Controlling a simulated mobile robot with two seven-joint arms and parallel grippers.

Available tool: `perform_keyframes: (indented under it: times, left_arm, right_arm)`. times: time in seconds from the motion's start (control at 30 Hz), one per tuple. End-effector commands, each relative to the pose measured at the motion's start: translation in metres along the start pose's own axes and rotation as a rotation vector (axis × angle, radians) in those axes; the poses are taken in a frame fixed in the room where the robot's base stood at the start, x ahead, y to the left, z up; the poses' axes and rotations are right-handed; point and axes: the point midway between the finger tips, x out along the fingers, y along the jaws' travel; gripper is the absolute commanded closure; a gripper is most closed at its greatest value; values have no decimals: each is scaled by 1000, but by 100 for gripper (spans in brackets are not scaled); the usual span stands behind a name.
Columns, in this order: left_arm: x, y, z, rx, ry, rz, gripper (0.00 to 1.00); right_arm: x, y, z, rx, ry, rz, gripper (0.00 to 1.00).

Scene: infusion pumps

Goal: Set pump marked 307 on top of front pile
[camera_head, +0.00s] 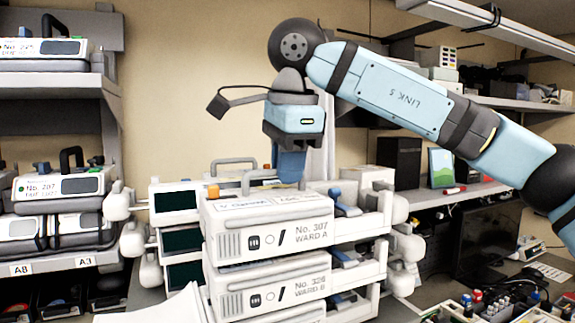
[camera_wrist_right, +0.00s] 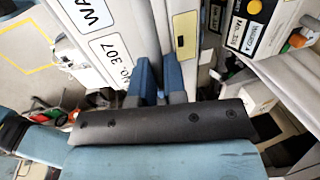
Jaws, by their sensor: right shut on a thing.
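The pump marked 307 (camera_head: 268,240), a white box labelled "WARD A", is at the top of the front pile. Directly under it is a similar pump (camera_head: 268,288) labelled "WARD B", its number looking like 326. My right gripper (camera_head: 290,166) comes down from above, its blue fingers shut at the grey handle (camera_head: 268,177) of pump 307. In the right wrist view, the fingers (camera_wrist_right: 160,85) are beside the white casing with the "No. 307" label (camera_wrist_right: 110,50). I cannot tell whether pump 307 rests on the pump below. My left gripper is out of view.
A shelf on the left holds pumps marked 225 (camera_head: 42,48) and 207 (camera_head: 62,187). Dark-screened units (camera_head: 178,200) stand behind the pile at left. A monitor (camera_head: 487,236) and a bench with small bottles (camera_head: 478,300) are at right.

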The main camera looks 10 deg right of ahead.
Motion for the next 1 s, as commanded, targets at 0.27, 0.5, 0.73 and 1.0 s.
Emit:
perform_keyframes:
  times: [0.27, 0.5, 0.73, 1.0]
  left_arm:
    - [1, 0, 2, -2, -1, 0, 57]
    - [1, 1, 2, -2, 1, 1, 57]
    - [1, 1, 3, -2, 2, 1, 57]
    - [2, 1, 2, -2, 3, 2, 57]
  right_arm:
    - [2, 1, 0, 1, -1, -3, 100]
    - [4, 1, 0, 0, -1, -3, 100]
    - [7, 2, 0, 0, -1, -3, 100]
    - [8, 2, 0, 0, -1, -2, 58]
